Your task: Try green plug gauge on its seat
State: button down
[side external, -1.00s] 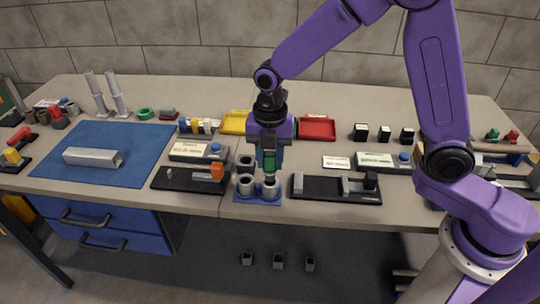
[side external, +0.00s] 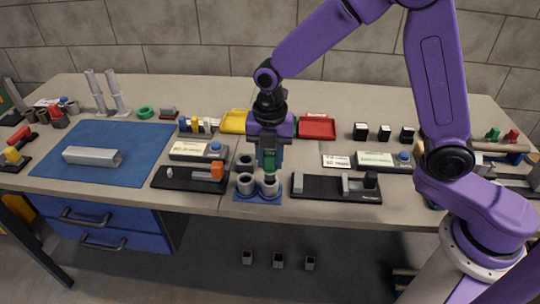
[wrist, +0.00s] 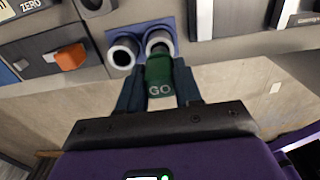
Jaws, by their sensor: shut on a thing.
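The green plug gauge (wrist: 160,80), marked GO, is held upright between the fingers of my gripper (wrist: 160,92). It also shows in the side view (side external: 269,160), just above the front right grey ring (side external: 270,186). In the wrist view the gauge overlaps the near edge of the right ring (wrist: 159,41). I cannot tell whether its lower end is inside the bore.
A black fixture with an orange block (side external: 217,170) is close on the left. A long black gauge fixture (side external: 322,189) is close on the right. Yellow (side external: 234,121) and red (side external: 317,127) trays stand behind. The table's front edge is just before the blue base.

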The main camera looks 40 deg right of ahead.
jog(key=shift+f, duration=1.1)
jog(key=shift+r, duration=0.1)
dwell(1.0)
jog(key=shift+r, duration=2.4)
